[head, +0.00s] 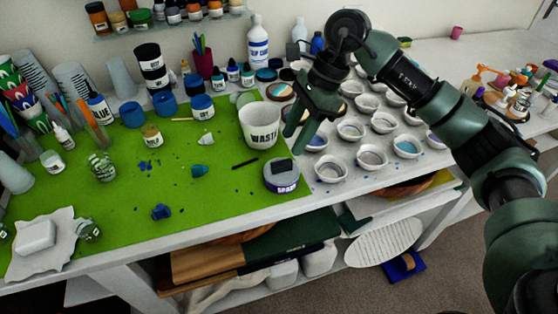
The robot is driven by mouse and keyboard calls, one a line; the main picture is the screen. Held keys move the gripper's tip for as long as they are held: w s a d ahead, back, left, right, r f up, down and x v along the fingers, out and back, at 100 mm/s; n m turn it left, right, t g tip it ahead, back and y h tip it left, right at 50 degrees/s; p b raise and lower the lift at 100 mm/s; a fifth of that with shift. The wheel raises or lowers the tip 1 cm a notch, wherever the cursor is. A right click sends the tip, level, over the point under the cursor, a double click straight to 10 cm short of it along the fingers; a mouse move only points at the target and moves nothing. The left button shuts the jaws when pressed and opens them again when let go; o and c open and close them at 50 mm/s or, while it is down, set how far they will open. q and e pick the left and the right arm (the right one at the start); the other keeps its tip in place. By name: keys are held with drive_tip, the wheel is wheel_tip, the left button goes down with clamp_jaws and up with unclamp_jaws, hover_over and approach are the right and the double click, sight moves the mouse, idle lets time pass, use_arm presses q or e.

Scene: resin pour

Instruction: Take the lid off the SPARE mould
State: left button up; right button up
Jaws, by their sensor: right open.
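The SPARE mould (281,186) is a small round grey tub near the front right part of the green mat. Its lid with a dark block-shaped knob (281,165) sits on top of it. My right gripper (295,141) comes in from the right and points down, above and behind the mould, apart from the lid. It is open with nothing between its fingers. My left gripper is not in view.
A white WASTE cup (259,126) stands behind the mould, close to my right gripper. Many small round moulds (330,169) fill the table to the right. The green mat (225,190) has free room left of the mould, with some blue spots and scraps.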

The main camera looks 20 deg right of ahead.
sight(282, 162)
drive_tip(key=a+f, duration=0.1)
drive_tip(key=s+f+p, duration=0.1)
drive_tip(key=shift+s+a+f, duration=0.1)
drive_tip(key=shift+a+f, duration=0.3)
drive_tip(key=shift+p+x, duration=0.45)
drive_tip(key=shift+x, duration=0.65)
drive_tip(key=shift+a+f, duration=0.1)
drive_tip(key=shift+f, duration=0.25)
clamp_jaws()
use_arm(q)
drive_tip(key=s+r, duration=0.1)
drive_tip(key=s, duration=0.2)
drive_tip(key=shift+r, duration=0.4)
